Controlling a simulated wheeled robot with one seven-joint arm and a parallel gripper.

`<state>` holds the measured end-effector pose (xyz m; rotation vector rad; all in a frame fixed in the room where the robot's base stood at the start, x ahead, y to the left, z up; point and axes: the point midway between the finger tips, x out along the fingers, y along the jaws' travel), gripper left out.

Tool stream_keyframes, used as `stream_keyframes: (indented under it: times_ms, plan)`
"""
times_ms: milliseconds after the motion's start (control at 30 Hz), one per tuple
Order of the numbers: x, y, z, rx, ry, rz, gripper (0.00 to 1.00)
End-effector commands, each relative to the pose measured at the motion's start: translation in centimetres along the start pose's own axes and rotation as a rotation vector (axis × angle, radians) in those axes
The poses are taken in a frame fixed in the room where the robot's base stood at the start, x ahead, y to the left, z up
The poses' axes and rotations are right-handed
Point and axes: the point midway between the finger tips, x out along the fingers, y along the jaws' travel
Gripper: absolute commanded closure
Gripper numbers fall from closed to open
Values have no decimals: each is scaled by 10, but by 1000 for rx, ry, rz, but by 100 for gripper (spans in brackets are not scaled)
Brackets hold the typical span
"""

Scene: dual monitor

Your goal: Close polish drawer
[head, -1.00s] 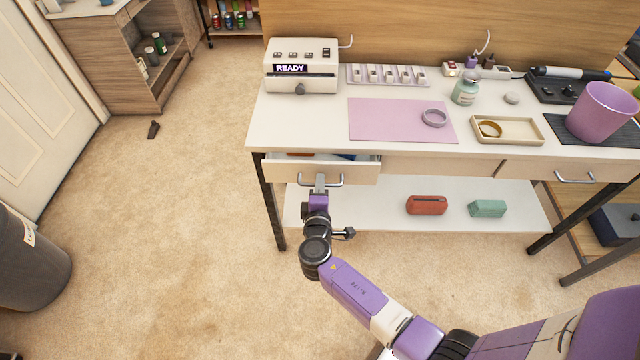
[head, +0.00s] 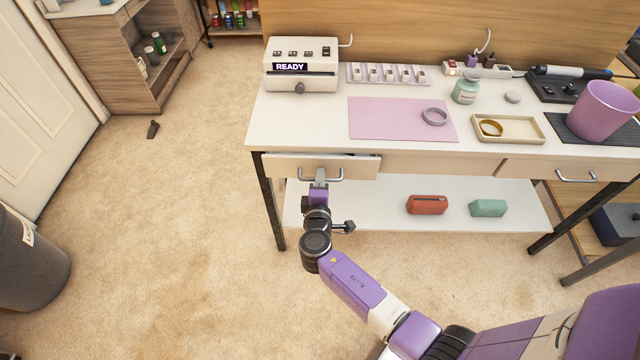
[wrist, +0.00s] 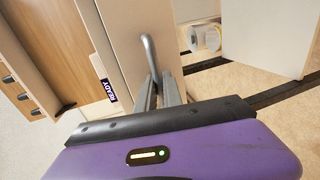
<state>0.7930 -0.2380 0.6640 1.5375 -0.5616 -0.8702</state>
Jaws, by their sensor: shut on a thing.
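The polish drawer (head: 358,167) is the left drawer under the white worktop. The drawer's inside is hidden.
A READY machine (head: 301,65), pink mat (head: 385,118) and tray (head: 507,138) stand on the worktop. A red case (head: 427,205) and a green case (head: 488,208) lie on the lower shelf. A table leg (head: 270,205) is left of my gripper. Floor at left is mostly clear.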

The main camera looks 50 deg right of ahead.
Motion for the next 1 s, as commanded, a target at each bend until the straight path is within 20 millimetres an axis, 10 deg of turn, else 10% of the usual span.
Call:
stream_keyframes:
  times_ms: [200,400,467,1000]
  plan:
    - [26,4,-1,1,2,0,100]
    - [25,5,0,1,2,0,100]
    - [25,5,0,1,2,1,81]
    - [2,5,0,-2,4,1,81]
